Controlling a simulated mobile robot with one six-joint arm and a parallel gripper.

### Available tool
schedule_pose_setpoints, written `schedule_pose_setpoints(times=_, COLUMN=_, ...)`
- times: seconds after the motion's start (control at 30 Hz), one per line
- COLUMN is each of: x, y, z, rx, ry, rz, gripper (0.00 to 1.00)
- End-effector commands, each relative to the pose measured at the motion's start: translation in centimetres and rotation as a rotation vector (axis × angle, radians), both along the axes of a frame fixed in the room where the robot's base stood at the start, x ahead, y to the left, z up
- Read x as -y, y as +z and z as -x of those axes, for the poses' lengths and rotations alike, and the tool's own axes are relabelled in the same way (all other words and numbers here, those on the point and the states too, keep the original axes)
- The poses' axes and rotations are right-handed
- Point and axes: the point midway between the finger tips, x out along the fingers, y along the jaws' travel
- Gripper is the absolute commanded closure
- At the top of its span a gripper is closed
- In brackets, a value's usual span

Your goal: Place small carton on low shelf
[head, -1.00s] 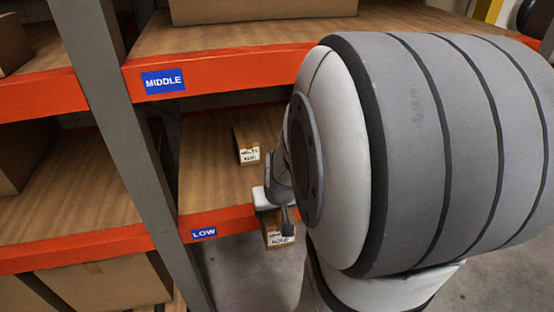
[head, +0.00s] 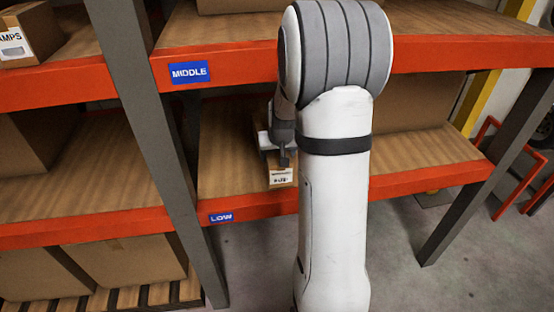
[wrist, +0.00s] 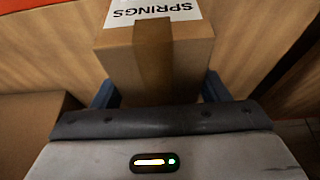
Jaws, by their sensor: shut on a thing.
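My gripper (head: 280,158) is shut on a small brown carton (head: 281,179) with a white label. It holds the carton over the front part of the low shelf (head: 225,175), just right of the blue LOW sign (head: 221,217). In the wrist view the carton (wrist: 165,65) sits between my two fingers (wrist: 160,90), its label reading SPRINGS upside down, with wood beyond it. I cannot tell whether the carton touches the shelf. My arm hides the shelf just right of it. The other small carton seen earlier on this shelf is not clearly visible.
A large box (head: 420,105) stands farther right on the low shelf. The orange beam of the middle shelf (head: 230,75) runs above. A grey upright (head: 150,120) stands to the left. A brown box (wrist: 35,120) shows at the left in the wrist view.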

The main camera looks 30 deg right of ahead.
Motion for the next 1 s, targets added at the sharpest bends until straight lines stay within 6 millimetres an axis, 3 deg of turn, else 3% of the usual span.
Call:
schedule_pose_setpoints(times=0.07, x=0.2, y=0.0, z=-0.8, rx=0.002, ry=0.000, rz=0.001, gripper=0.69)
schedule_pose_setpoints(times=0.3, x=0.1, y=-3.4, z=-0.6, rx=0.000, ry=-0.001, rz=0.000, gripper=0.69)
schedule_pose_setpoints(times=0.67, x=0.1, y=-3.9, z=-0.6, rx=0.003, ry=0.001, rz=0.001, gripper=0.69)
schedule_pose_setpoints(times=0.7, x=0.1, y=-3.8, z=-0.6, rx=0.001, ry=0.001, rz=0.000, gripper=0.30)
schedule_pose_setpoints(times=0.93, x=0.0, y=-3.8, z=-0.6, rx=0.001, ry=0.001, rz=0.000, gripper=0.11)
schedule_pose_setpoints(times=1.0, x=0.0, y=-3.8, z=-0.6, rx=0.001, ry=0.001, rz=0.000, gripper=0.10)
